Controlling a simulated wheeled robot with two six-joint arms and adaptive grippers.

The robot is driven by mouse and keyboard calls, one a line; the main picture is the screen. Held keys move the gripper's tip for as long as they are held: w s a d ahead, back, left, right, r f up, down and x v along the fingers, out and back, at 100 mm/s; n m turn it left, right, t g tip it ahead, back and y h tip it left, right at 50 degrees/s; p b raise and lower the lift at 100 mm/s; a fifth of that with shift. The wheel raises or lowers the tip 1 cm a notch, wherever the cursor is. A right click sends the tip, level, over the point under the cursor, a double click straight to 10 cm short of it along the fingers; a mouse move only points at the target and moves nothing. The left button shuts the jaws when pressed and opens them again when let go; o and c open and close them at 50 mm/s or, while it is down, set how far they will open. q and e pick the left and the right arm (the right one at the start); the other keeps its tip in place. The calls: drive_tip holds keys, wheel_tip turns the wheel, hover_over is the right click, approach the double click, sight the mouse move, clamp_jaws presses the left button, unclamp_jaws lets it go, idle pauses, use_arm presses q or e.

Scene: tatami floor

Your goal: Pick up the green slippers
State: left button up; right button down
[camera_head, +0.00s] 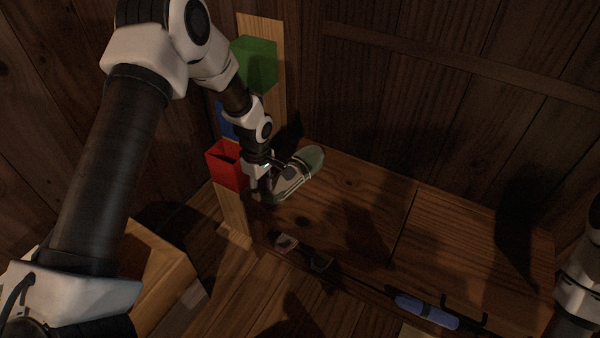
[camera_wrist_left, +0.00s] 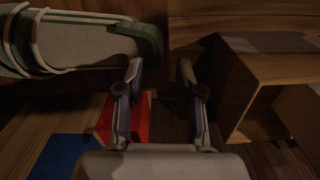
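One green and pale grey slipper (camera_head: 300,172) lies on the dark wooden bench in the head view; a second green one does not show clearly. My left gripper (camera_head: 262,185) is at the slipper's near left end. In the left wrist view the slipper (camera_wrist_left: 85,42) fills the upper left, its green end close to the left fingertip. The fingers of my left gripper (camera_wrist_left: 159,70) stand apart with nothing between them. Whether a finger touches the slipper cannot be told. Only part of my right arm shows, at the right edge; its gripper is not seen.
A wooden post carries a green box (camera_head: 255,63), a blue box (camera_head: 227,120) and a red box (camera_head: 225,165) beside my left arm. An open wooden box (camera_head: 160,260) stands lower left.

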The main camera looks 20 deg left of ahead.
use_arm(q)
drive_tip(key=shift+w+f, duration=0.1)
drive_tip(key=shift+f, duration=0.85)
drive_tip(key=shift+r, duration=0.1)
clamp_jaws()
drive_tip(key=shift+r, duration=0.1)
